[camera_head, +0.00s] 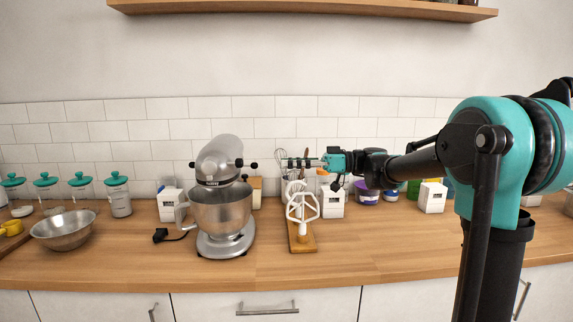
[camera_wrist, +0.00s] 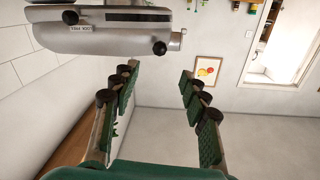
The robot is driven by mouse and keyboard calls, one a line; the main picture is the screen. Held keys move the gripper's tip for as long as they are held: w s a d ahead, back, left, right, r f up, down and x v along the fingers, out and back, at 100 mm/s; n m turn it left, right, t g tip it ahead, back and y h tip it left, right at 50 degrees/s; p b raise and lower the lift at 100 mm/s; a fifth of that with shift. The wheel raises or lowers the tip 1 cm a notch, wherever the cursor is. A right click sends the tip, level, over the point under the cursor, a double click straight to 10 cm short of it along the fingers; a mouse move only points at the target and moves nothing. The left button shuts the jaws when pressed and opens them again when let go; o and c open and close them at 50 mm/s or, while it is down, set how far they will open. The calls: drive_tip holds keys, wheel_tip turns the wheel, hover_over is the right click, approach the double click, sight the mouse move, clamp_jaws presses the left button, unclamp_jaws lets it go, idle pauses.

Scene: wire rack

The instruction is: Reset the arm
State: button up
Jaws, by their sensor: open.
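My gripper (camera_head: 302,163) is at the end of my teal and black arm, which reaches in from the right in the head view. It hangs in the air above the counter, pointing left toward the raised silver stand mixer (camera_head: 222,195). In the wrist view, my gripper's fingers (camera_wrist: 160,105) with green pads are wide apart, and nothing is between them. The mixer head (camera_wrist: 110,30) shows beyond them at the upper left. A white beater (camera_head: 301,205) stands on a wooden base below the gripper in the head view.
The wooden counter (camera_head: 350,245) has free room at the front. A metal bowl (camera_head: 65,230) and several teal-lidded jars stand at the left. White boxes and a purple tub (camera_head: 367,193) stand behind, along the tiled wall. A shelf (camera_head: 300,7) hangs above.

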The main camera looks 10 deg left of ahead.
drive_tip(key=s+d+f+m+t+h, duration=0.2)
drive_tip(key=s+d+f+m+h, duration=0.15)
drive_tip(key=f, duration=0.45)
drive_tip(key=s+d+f+m+t+h, duration=0.1)
drive_tip(key=s+d+f+m+h, duration=0.15)
drive_tip(key=d+f, duration=0.4)
drive_tip(key=s+d+f+m+t+h, duration=0.2)
drive_tip(key=s+f+m+h, duration=0.15)
drive_tip(key=f, duration=0.65)
drive_tip(key=s+d+f+m+t+h, duration=0.1)
drive_tip(key=s+d+f+m+h, duration=0.3)
drive_tip(key=d+f, duration=0.3)
drive_tip(key=s+d+f+m+t+h, duration=0.1)
drive_tip(key=s+d+f+m+h, duration=0.3)
drive_tip(key=s+d+f, duration=0.3)
drive_tip(key=d+f, duration=0.1)
drive_tip(key=d, duration=0.4)
drive_tip(key=shift+d, duration=0.4)
drive_tip(key=shift+m, duration=0.25)
